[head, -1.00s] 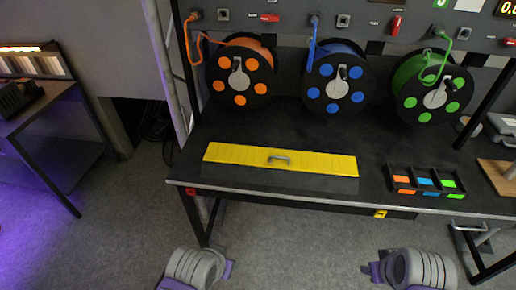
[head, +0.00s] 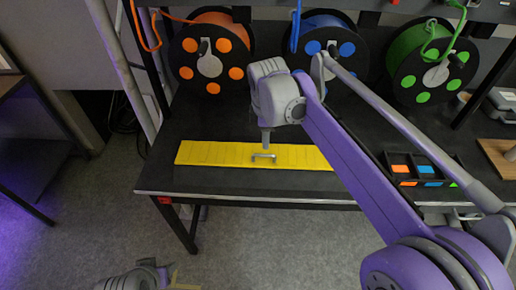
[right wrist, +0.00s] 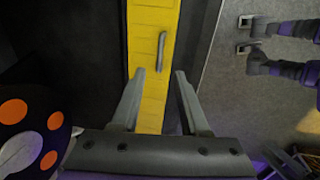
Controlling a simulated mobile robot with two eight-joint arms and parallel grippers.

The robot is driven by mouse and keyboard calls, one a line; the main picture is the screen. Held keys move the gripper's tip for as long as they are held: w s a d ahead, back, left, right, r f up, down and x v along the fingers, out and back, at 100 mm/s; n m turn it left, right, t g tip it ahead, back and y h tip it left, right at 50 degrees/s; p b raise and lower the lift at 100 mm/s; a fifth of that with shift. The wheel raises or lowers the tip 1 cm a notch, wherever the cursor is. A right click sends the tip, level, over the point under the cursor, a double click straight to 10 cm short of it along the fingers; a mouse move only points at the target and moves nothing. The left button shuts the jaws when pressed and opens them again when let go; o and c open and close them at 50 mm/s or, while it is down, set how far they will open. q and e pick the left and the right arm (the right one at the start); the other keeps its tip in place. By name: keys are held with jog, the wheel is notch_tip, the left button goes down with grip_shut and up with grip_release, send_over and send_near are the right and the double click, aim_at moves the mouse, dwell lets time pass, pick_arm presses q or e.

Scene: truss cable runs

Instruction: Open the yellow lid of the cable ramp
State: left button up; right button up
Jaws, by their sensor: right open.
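The yellow lid (head: 215,153) lies flat and closed along the cable ramp on the black bench. The lid's right end is hidden behind my right arm.
Orange (head: 211,52), blue (head: 322,50) and green (head: 432,66) cable reels stand along the back of the bench. A black tray with coloured compartments (head: 400,170) is at the right, partly behind my arm. The bench left of the lid is clear.

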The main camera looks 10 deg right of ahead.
aim_at(265, 155)
jog(key=f, duration=0.3)
jog(key=w+f, duration=0.1)
jog(key=f, duration=0.5)
jog(key=shift+w+d+b, duration=0.25)
jog(key=shift+w+b, duration=0.1)
jog(key=shift+c, duration=0.3)
grip_shut()
dwell(0.5)
